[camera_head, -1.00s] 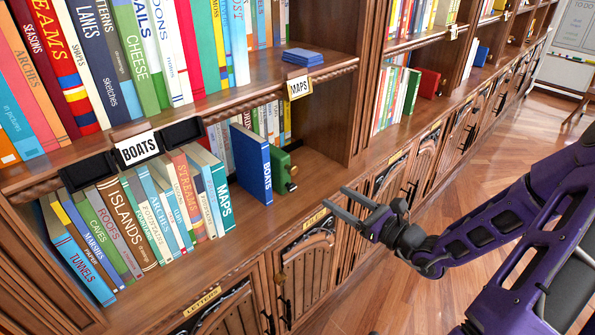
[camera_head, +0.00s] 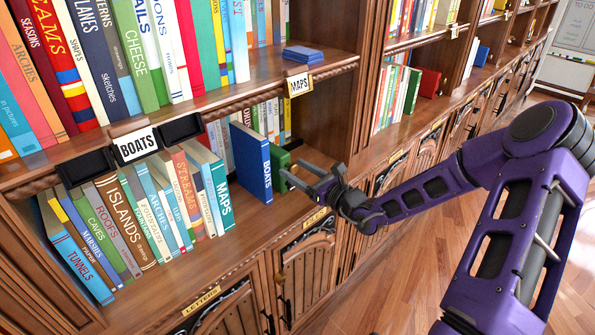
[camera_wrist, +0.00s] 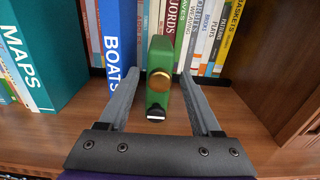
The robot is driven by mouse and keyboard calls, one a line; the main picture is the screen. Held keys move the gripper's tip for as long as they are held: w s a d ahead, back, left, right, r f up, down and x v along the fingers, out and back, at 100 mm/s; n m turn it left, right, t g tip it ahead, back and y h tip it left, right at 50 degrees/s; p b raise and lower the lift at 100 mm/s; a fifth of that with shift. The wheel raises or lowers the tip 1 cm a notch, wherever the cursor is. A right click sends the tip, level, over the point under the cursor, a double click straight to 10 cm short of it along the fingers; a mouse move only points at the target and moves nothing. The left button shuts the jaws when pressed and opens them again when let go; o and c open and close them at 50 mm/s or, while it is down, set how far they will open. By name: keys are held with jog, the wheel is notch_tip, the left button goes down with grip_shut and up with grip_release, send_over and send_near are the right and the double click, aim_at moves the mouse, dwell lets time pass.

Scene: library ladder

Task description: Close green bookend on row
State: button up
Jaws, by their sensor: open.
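The green bookend (camera_wrist: 159,90) stands upright on the lower shelf, with a round brass knob and a dark foot at its front in the wrist view. In the head view the green bookend (camera_head: 279,165) is partly hidden by my gripper. My gripper (camera_head: 298,176) is open. In the wrist view my gripper (camera_wrist: 145,84) has one finger on each side of the bookend; I cannot tell whether either touches it. The blue BOATS book (camera_wrist: 119,35) stands just left of the bookend, by the left finger. The row (camera_head: 150,205) of leaning books ends at the MAPS book (camera_head: 220,195).
A gap of bare shelf (camera_wrist: 70,125) lies between the MAPS book and the BOATS book. More books (camera_wrist: 205,35) stand behind the bookend. A wooden upright (camera_wrist: 275,70) bounds the shelf at right.

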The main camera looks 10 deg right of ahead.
grip_shut()
dwell(1.4)
